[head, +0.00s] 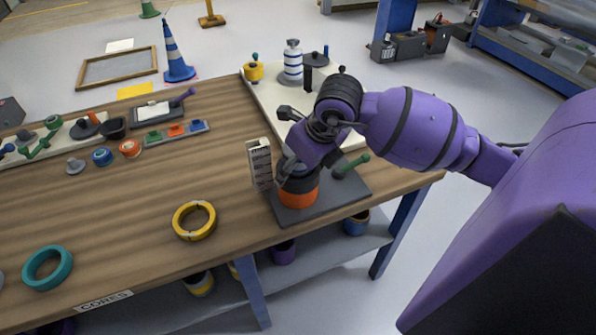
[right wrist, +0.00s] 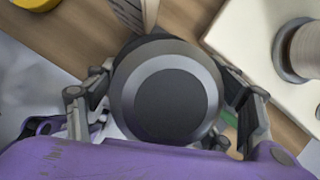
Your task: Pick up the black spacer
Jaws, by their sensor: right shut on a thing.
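The black spacer (head: 297,184) is a dark round piece above an orange ring (head: 299,197) on a dark grey base plate (head: 335,205) near the table's right front corner. I cannot tell whether the spacer touches the ring. In the right wrist view a round dark piece with a grey rim (right wrist: 165,98) fills the middle. My right gripper (head: 299,172) comes down from above, with its fingers on both sides of that piece, shut on it. The wrist partly hides its top in the head view. My left gripper is not in view.
A pale ribbed upright block (head: 260,163) stands close left of the plate, and a green-ended handle (head: 352,166) rises behind it. A yellow ring (head: 194,220) and a teal ring (head: 48,267) lie left. A cream board (head: 270,105) with spools is behind. Middle wood is clear.

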